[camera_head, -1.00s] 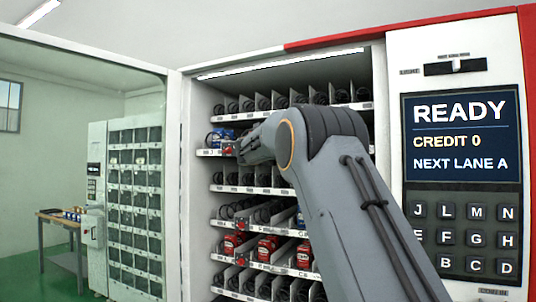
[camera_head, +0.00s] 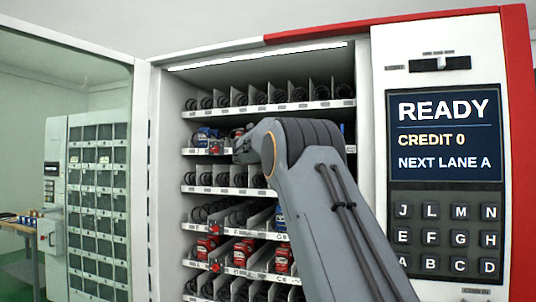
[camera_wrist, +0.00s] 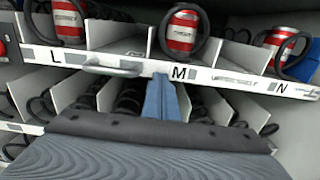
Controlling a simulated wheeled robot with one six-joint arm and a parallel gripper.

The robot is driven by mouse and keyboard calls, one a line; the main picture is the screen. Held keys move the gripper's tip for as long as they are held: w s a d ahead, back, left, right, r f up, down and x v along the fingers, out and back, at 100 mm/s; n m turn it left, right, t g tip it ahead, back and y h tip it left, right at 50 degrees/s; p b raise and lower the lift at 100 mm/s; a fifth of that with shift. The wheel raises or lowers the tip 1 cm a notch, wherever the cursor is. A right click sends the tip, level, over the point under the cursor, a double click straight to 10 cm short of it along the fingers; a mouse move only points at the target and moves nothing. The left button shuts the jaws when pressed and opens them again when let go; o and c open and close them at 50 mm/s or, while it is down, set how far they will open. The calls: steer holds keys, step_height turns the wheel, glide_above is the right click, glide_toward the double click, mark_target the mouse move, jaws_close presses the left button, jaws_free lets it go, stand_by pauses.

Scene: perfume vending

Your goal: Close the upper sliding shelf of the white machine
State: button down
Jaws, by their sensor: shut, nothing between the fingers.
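The upper sliding shelf (camera_head: 198,152) is the second row from the top in the white machine (camera_head: 449,30). Its left front end lines up closely with the rows above and below. In the wrist view its white front strip (camera_wrist: 134,57) bears the letters L, M and N and a grey handle (camera_wrist: 112,69). Red-and-white cans (camera_wrist: 182,32) stand on it among black coils. My gripper (camera_wrist: 163,80) is shut and empty, its blue-grey fingertips at the strip just left of the M, apparently touching it. In the head view my arm hides the fingertips and the shelf's middle.
The open glass door (camera_head: 66,110) stands at the left. A screen and keypad panel (camera_head: 445,136) is on the right. Other rows with coils and red goods (camera_head: 283,258) lie below.

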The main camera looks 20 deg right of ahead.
steer(key=shift+w+a+r, duration=0.1)
steer(key=shift+a+r, duration=0.1)
steer(key=shift+r, duration=0.35)
steer(key=f+b+v, duration=0.1)
steer(key=b+v, duration=0.5)
steer(key=v, duration=0.8)
steer(key=shift+d+b, duration=0.15)
steer(key=shift+b, duration=0.15)
